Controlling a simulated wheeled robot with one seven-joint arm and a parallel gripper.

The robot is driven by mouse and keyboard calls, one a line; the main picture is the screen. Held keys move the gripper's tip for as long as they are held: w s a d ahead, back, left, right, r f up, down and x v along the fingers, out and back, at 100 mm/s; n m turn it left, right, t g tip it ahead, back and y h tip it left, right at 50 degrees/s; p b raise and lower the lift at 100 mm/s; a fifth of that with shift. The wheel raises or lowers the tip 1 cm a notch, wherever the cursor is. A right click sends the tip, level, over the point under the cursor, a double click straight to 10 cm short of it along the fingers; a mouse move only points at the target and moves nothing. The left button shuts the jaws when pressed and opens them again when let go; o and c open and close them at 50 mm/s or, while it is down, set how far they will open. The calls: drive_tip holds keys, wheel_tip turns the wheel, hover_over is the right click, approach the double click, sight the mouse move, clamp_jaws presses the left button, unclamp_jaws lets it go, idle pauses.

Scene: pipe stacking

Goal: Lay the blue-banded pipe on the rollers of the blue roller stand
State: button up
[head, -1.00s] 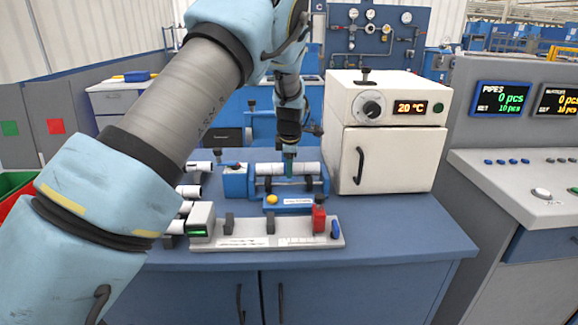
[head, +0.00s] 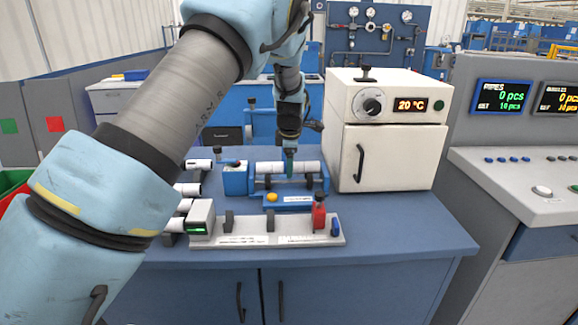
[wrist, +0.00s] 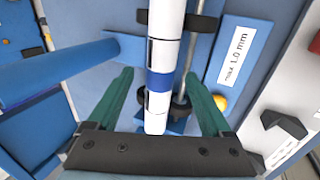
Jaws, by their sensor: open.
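The blue-banded pipe (wrist: 160,84) is white with a blue band and thin black lines. In the wrist view it lies over the dark rollers and beside a metal shaft of the blue roller stand (wrist: 197,75). In the head view the pipe (head: 300,167) lies level along the stand (head: 287,201), apparently resting on its rollers. My gripper (wrist: 160,76) is open, its green fingers on either side of the pipe near the band with gaps on both sides. In the head view my gripper (head: 290,163) is just at the pipe's middle and hides part of it.
A grey fixture (head: 265,240) with a red block (head: 319,216) stands in front of the stand. Several white pipes (head: 188,189) lie to the left. A white oven (head: 395,158) stands close on the right. The bench (head: 400,233) is bare at front right.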

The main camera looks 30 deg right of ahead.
drive_tip(key=b+v, duration=0.1)
drive_tip(key=v, duration=0.8)
drive_tip(key=shift+r+b, duration=0.2)
drive_tip(key=shift+b, duration=0.2)
drive_tip(key=shift+s+a, duration=0.1)
drive_tip(key=w+a+f+m, duration=0.1)
drive_tip(key=w+a+m, duration=0.15)
drive_tip(key=a, duration=1.25)
drive_tip(key=s+a+f+m+g, duration=0.1)
drive_tip(key=s+a+m, duration=0.5)
drive_tip(key=a, duration=0.8)
drive_tip(key=s+a+f+m+g+y, duration=0.1)
drive_tip(key=s+a+m, duration=0.4)
drive_tip(key=s+a, duration=0.7)
drive_tip(key=shift+a+f+m+y, duration=0.35)
drive_tip(key=shift+a+f, duration=0.3)
drive_tip(key=shift+a, duration=0.3)
